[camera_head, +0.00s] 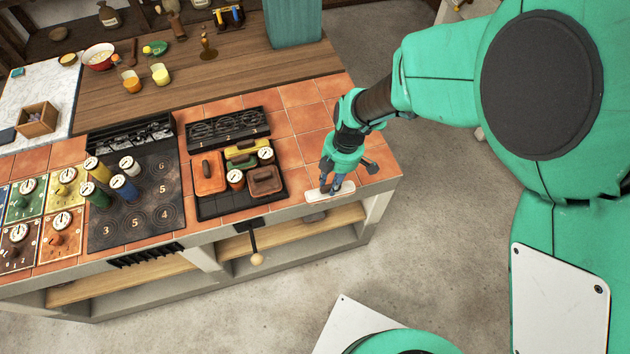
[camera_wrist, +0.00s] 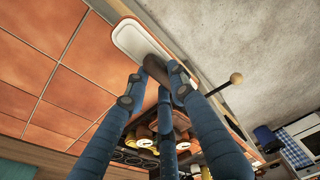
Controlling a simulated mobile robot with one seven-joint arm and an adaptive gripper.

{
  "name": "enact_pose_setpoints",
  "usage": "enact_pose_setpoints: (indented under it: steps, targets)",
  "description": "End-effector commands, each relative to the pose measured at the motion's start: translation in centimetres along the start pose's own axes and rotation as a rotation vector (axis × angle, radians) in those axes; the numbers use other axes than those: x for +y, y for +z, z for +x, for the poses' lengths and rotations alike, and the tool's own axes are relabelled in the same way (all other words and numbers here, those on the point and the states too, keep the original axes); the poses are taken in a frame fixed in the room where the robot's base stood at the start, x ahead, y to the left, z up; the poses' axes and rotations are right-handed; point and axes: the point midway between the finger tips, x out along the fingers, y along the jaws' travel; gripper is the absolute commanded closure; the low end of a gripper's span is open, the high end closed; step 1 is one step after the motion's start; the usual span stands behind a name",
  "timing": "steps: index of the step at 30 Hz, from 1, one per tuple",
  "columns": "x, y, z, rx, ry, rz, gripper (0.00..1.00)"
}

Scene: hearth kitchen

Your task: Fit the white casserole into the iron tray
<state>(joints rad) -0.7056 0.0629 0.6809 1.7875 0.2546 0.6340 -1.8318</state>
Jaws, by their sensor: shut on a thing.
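The white casserole (camera_head: 317,195) is at the right front edge of the tiled counter. It is a flat, oblong white piece, and its pale top shows in the wrist view (camera_wrist: 135,39). My gripper (camera_head: 332,186) is above it with its blue fingers shut on its dark handle (camera_wrist: 157,69). I cannot tell whether it rests on the tiles or hangs just above them. The black iron tray (camera_head: 213,207) lies to the left, holding an orange casserole (camera_head: 208,174), a yellow-green one (camera_head: 240,155) and a brown one (camera_head: 264,181). Its front left part is bare.
A black burner rack (camera_head: 228,129) lies behind the tray. A stove plate (camera_head: 135,205) with several cylinders is left. A lever (camera_head: 255,258) juts out in front.

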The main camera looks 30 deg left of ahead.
Motion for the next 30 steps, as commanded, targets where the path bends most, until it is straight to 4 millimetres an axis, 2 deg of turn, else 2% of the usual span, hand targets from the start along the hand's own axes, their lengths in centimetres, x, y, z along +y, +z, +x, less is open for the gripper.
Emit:
enact_pose_setpoints:
  steps: [11,17,23,30]
  targets:
    - [0.4,-0.6,-0.1,0.0,0.001,-0.001,1.0]
    - [1.9,-3.1,-0.4,-0.001,0.0,-0.006,1.0]
    - [4.3,-7.9,-0.7,-0.002,-0.001,-0.014,1.0]
    - [6.9,-15.6,-1.0,-0.002,-0.004,-0.019,1.0]
